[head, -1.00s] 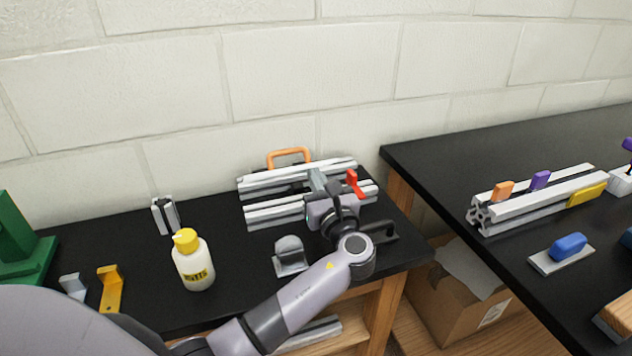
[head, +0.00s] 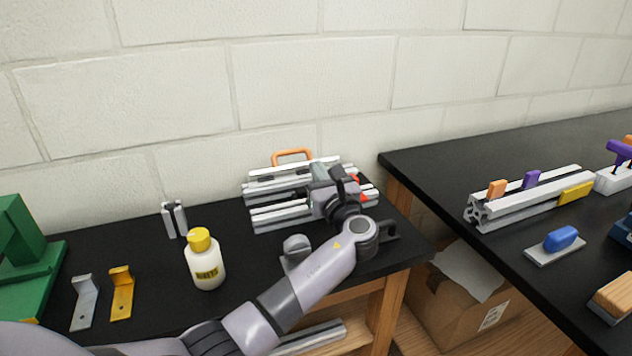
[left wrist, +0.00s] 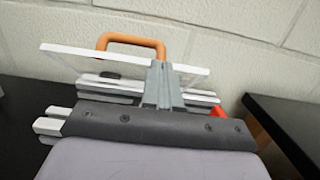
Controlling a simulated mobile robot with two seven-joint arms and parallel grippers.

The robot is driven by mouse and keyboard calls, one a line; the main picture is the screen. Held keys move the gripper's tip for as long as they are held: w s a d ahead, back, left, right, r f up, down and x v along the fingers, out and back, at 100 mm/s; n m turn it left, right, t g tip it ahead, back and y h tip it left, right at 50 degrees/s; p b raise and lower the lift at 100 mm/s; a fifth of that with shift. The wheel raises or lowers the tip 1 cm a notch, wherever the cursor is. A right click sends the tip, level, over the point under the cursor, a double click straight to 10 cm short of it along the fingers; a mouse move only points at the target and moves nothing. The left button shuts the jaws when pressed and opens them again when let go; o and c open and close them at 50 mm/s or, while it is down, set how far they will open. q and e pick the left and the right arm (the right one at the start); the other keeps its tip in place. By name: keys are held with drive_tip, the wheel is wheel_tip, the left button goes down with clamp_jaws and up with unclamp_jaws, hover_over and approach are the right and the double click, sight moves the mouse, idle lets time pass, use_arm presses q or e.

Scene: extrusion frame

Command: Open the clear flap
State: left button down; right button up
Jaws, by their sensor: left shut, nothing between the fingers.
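The clear flap shows in the left wrist view as a see-through panel (left wrist: 110,62) with pale edges, tilted across the back of the extrusion frame. An orange handle (left wrist: 130,41) stands at its far side and also shows in the head view (head: 292,153). The silver extrusion frame (head: 280,214) lies on the left black table. My left gripper (head: 318,170) is shut and empty over the frame. Its grey fingers (left wrist: 158,68) overlap the panel in the wrist view; I cannot tell whether they touch it. The gripper hides part of the frame. My right gripper is out of view.
A red part (head: 356,181) sits beside the gripper. A yellow-capped bottle (head: 205,262), grey and yellow brackets (head: 122,293) and a green stand (head: 30,255) are to the left. A gap with a cardboard box (head: 470,300) separates the right table. The wall is close behind.

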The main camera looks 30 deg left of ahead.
use_arm(q)
drive_tip(key=shift+w+a+r+p, duration=0.2)
drive_tip(key=shift+a+r+p, duration=0.1)
drive_tip(key=shift+r, duration=0.35)
drive_tip(key=shift+w+a+r, duration=0.1)
drive_tip(key=shift+w+r, duration=0.05)
drive_tip(key=shift+r, duration=0.1)
drive_tip(key=shift+w+a+r+p, duration=0.85)
drive_tip(key=shift+a+r+p, duration=0.1)
drive_tip(key=shift+p, duration=0.1)
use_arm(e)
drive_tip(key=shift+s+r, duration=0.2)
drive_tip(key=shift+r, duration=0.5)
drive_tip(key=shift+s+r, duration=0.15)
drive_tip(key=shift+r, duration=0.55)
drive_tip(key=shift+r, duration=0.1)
